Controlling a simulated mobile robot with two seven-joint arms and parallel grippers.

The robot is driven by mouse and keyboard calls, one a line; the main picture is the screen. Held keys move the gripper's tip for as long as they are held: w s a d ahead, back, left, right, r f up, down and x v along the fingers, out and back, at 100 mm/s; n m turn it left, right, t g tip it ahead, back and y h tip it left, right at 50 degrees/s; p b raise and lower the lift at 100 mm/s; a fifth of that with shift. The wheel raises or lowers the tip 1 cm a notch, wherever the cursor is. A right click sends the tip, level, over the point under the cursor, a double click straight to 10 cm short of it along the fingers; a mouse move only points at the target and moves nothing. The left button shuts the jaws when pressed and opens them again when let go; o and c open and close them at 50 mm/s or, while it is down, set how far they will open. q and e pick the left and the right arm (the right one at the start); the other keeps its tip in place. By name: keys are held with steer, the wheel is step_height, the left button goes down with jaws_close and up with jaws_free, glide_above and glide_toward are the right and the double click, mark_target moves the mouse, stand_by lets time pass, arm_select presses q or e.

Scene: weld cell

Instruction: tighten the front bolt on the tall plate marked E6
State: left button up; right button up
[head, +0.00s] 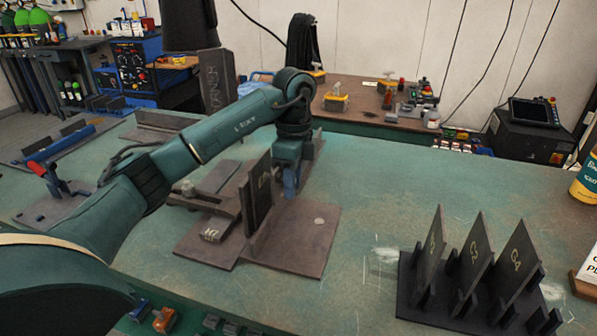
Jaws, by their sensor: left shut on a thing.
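A tall dark upright plate (259,190) stands on a flat brown base plate (305,243) mid-table. It bears a faint yellow mark that I cannot read surely. My left gripper (290,188) points down close against the right side of this plate, above the base plate. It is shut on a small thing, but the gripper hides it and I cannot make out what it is. I cannot make out a front bolt on the plate. A pale round disc (319,221) lies on the base plate. My right gripper is not in view.
A rack (440,309) of pointed upright plates, with marks like G3 and G4, stands at the lower right. A clamp-like bar (207,201) lies left of the tall plate. Green tabletop (400,185) is clear to the right.

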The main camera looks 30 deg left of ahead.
arm_select(q)
steer(key=g+p, duration=0.1)
steer(key=p, duration=0.1)
steer(key=shift+r+p, duration=0.3)
steer(key=p, duration=0.1)
steer(key=g+p, duration=0.1)
steer(key=p, duration=0.1)
steer(key=shift+r+g+h, duration=0.2)
steer(key=shift+g+h, duration=0.1)
steer(key=shift+f, duration=0.3)
steer(key=shift+g+p, duration=0.6)
steer(key=shift+p, duration=0.65)
steer(key=shift+f+g+h+p, duration=0.15)
steer(key=shift+g+h+p, duration=0.15)
steer(key=shift+g+p, duration=0.4)
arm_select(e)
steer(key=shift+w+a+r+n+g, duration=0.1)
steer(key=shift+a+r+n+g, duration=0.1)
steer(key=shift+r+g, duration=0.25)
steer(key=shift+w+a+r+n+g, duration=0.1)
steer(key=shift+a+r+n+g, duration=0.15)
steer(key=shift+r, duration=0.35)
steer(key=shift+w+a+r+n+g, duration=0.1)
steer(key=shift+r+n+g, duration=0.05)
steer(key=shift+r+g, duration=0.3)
arm_select(q)
steer(key=o, duration=0.6)
steer(key=shift+o, duration=0.2)
